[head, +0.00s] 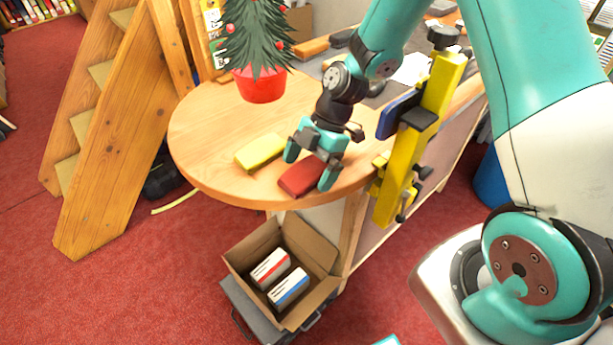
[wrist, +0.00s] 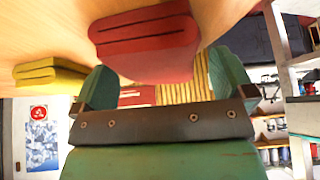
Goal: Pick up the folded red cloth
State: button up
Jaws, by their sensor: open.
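The folded red cloth (head: 302,177) lies on the round wooden table end in the head view, near its front edge. It also shows large in the wrist view (wrist: 148,50), close in front of the jaws. My gripper (head: 309,172) is open, with its fingers low at the table, one to the left of the red cloth and one at its right end. In the wrist view my gripper (wrist: 160,85) has its fingers spread wide, with the red cloth beyond and between them. I cannot tell whether either finger touches the cloth.
A folded yellow cloth (head: 260,152) lies just left of my gripper. A small tree in a red pot (head: 260,85) stands behind it. A yellow clamp (head: 415,140) rises at the table's right side. An open cardboard box (head: 246,262) stands below the front edge.

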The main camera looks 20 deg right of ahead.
aim_at(309, 168)
jog(key=shift+f, duration=0.1)
dwell(0.3)
jog(key=c, duration=0.9)
jog(key=shift+c, duration=0.2)
notch_tip(309, 168, up, 20)
jog(key=shift+r+b, duration=0.15)
jog(key=shift+b, duration=0.45)
jog(key=shift+o, duration=0.3)
